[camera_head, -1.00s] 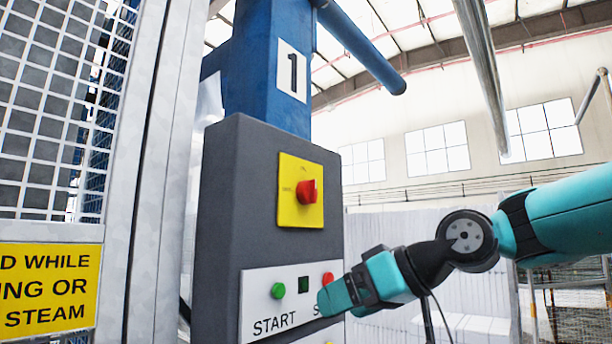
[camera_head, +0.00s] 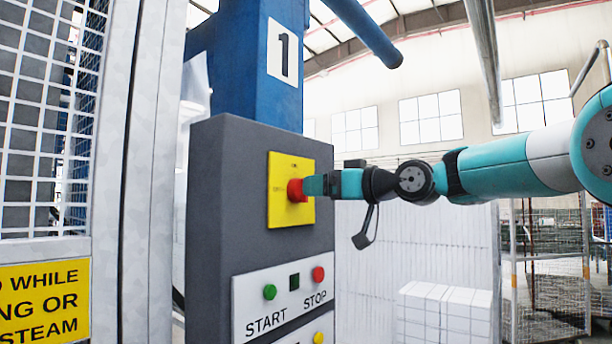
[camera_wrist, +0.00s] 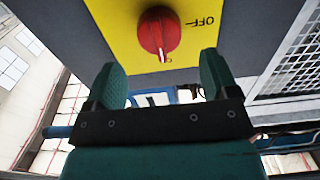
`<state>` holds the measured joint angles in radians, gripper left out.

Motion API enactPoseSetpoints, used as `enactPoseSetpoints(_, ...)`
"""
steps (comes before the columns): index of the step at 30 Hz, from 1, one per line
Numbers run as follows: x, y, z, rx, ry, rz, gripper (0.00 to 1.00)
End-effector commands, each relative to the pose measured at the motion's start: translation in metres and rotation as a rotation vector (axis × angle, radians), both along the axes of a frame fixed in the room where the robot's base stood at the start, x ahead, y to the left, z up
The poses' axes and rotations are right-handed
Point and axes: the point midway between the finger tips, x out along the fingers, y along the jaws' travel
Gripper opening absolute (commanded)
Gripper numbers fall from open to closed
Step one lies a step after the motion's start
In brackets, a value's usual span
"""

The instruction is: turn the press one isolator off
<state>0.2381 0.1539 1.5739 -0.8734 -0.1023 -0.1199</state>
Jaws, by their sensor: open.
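The press one isolator is a red rotary knob (camera_head: 296,190) on a yellow plate (camera_head: 283,216), on the grey control box under the number 1. In the wrist view the red knob (camera_wrist: 160,32) has a white pointer line aimed down the picture, away from the OFF mark at its right. My gripper (camera_wrist: 163,75) is open, its two teal fingers apart below the knob in that view, with nothing between them. In the head view my gripper (camera_head: 316,185) is level with the knob, its tips at or just in front of it; contact cannot be told.
A green START button (camera_head: 270,292) and red STOP button (camera_head: 318,274) sit below on the white panel. A mesh guard (camera_head: 45,120) with a metal post stands left. A blue bar (camera_head: 362,30) juts out above. White foam blocks (camera_head: 445,312) stand right.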

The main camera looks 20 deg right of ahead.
Motion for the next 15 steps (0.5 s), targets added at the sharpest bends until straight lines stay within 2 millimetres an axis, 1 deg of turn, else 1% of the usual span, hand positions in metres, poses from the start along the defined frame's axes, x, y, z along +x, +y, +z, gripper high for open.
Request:
enactPoseSetpoints(1, 0.009, 0.007, 0.005, 0.0, 0.003, 0.003, 0.8)
enactPoseSetpoints(6, 0.03, 0.022, 0.003, -0.001, 0.001, 0.001, 0.8)
enactPoseSetpoints(10, 0.038, 0.028, 0.001, -0.001, 0.002, 0.001, 0.8)
enactPoseSetpoints(15, 0.041, 0.029, 0.0, -0.001, 0.0, -0.001, 0.8)
